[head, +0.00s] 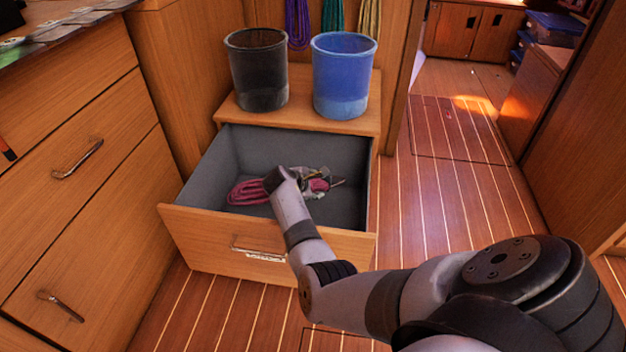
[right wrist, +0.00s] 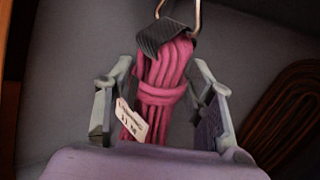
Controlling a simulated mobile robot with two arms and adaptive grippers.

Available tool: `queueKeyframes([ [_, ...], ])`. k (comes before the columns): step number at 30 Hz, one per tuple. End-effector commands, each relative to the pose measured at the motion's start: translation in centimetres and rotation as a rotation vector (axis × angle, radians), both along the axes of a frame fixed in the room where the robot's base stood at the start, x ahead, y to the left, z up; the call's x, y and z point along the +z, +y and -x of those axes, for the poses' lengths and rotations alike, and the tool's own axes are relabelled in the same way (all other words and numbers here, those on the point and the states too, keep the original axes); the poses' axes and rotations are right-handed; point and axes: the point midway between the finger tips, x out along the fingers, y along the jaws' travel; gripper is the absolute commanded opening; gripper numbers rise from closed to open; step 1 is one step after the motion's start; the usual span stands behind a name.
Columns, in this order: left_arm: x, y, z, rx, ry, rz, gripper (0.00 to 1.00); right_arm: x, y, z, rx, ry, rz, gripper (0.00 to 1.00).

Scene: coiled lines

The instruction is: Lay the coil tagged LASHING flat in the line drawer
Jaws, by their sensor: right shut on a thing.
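The line drawer (head: 215,222) is pulled open, with grey lining inside. My right gripper (head: 318,180) is down inside it, partly hidden by its own arm. In the right wrist view, its fingers (right wrist: 162,85) are shut on a pink coil (right wrist: 165,95), one on each side. The coil has a pink wrap round its middle, a black strap and metal hook at the top, and a white tag (right wrist: 132,120) whose name is too blurred to read surely. Pink line (head: 247,192) also shows in the drawer left of the gripper; I cannot tell whether it is the same coil. My left gripper is out of view.
A brown coil (right wrist: 285,112) lies to the right in the right wrist view. A black bin (head: 258,72) and a blue bin (head: 343,78) stand on the ledge behind the drawer. Coloured lines (head: 332,15) hang above. Cabinets flank the left; the floor at right is mostly open.

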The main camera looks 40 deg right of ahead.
Motion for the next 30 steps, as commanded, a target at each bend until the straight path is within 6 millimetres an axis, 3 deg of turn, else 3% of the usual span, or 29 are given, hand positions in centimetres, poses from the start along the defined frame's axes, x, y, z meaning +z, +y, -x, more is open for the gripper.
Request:
queueKeyframes([
  [13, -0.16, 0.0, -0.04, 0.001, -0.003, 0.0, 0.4, -0.28, -0.07, -0.12, -0.001, -0.006, 0.001, 0.0],
  [14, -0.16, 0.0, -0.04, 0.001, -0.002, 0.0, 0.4, -0.28, -0.07, -0.12, -0.001, -0.006, 0.001, 0.51],
  [24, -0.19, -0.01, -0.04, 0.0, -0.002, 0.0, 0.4, -0.42, -0.03, -0.04, 0.0, -0.001, 0.0, 0.73],
  [30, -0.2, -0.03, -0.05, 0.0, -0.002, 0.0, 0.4, -0.49, 0.0, -0.01, 0.0, 0.0, 0.0, 0.73],
])
